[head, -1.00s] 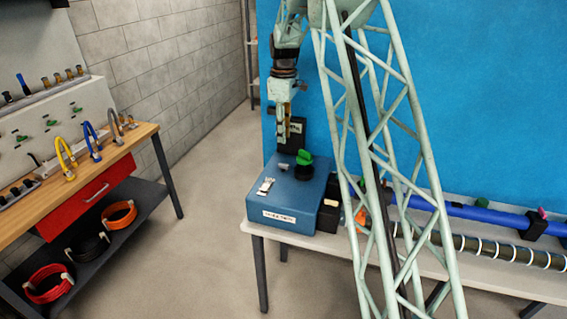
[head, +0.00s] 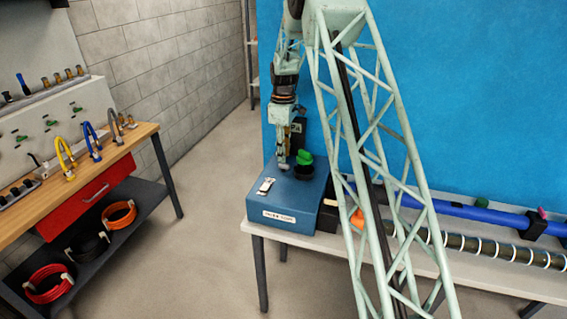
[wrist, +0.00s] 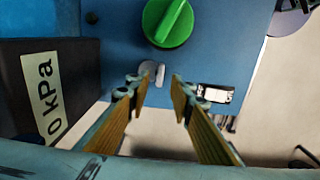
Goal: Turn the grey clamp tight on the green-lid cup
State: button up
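The green-lid cup (head: 304,158) stands on top of the blue box, its round green lid with a raised grip bar over a dark body. In the wrist view the green lid (wrist: 168,22) is at the top centre. The grey clamp (wrist: 152,74) is a small pale lever just below the lid there. In the head view my gripper mostly hides the clamp. My gripper (head: 284,163) points down close above the box top, left of the cup. In the wrist view my gripper (wrist: 157,90) is open, its fingertips either side of the clamp; contact cannot be told.
The blue box (head: 285,200) sits on a pale bench (head: 470,262). A white-and-black switch (wrist: 215,93) lies right of my fingers. A dark block labelled kPa (wrist: 50,90) stands on the left. A blue tube (head: 475,213) lies along the bench at the right.

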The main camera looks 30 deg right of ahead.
aim_at(283, 167)
jog(key=shift+f, duration=2.25)
grip_shut()
